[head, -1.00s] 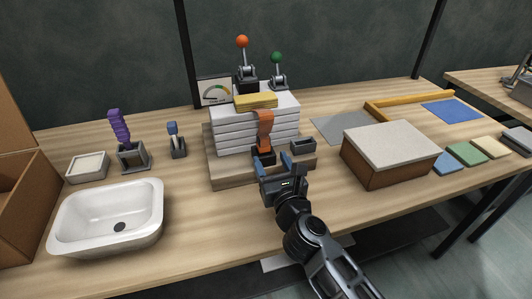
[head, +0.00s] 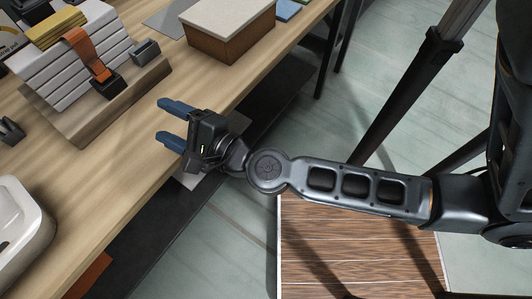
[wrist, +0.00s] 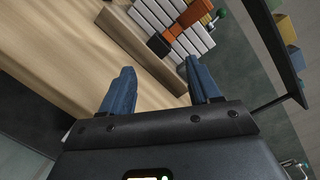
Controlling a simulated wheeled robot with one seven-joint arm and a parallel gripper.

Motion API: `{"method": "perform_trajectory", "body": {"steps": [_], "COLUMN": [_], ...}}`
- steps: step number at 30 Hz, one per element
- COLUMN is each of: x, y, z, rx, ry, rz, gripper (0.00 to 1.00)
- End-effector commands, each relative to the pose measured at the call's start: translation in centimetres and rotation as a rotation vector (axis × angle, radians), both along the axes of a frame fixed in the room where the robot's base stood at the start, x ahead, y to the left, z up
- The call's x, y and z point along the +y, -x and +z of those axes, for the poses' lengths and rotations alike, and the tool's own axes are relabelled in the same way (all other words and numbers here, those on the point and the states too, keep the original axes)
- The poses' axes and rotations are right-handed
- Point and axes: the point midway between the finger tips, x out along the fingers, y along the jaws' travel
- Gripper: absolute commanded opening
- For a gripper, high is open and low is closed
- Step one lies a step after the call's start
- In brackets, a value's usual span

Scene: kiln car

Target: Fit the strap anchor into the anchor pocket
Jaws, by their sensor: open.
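The orange strap (head: 82,46) runs down the front of a stack of pale slabs (head: 52,68). Its lower end meets a black block (head: 109,86) on the wooden base; the block also shows in the wrist view (wrist: 160,44). I cannot tell how much of this block is strap anchor and how much is pocket, or how deep the strap end sits. A small grey open-topped box (head: 146,51) stands beside it on the base. My gripper (head: 164,122) has its blue fingers apart and empty, short of the base and clear of the strap and block.
A brown box with a pale top (head: 228,28) stands on the right part of the table. A white basin (head: 22,225) is at the lower left. A yellow block (head: 55,27) lies on the stack. The tabletop (head: 90,190) in front of the base is bare.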

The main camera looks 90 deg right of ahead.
Motion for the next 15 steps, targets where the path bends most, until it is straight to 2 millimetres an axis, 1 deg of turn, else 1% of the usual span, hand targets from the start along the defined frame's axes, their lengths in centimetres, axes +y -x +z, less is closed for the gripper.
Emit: {"method": "perform_trajectory", "body": {"steps": [1, 5, 6, 8, 9, 11, 12, 15], "x": [1.3, 4.0, 4.8, 5.9, 6.5, 7.4, 7.9, 8.7], "y": [2.0, 6.4, 7.6, 9.5, 10.8, 12.5, 13.6, 15.7], "z": [0.0, 0.9, 1.2, 1.6, 1.9, 2.4, 2.7, 3.4], "rx": [0.09, 0.302, 0.36, 0.44, 0.488, 0.548, 0.58, 0.63], "ry": [0.152, 0.603, 0.745, 0.962, 1.108, 1.319, 1.453, 1.742], "rz": [0.04, 0.15, 0.189, 0.25, 0.291, 0.353, 0.392, 0.472], "gripper": [0.62, 0.62, 0.62, 0.62, 0.62, 0.62, 0.62, 0.62]}}
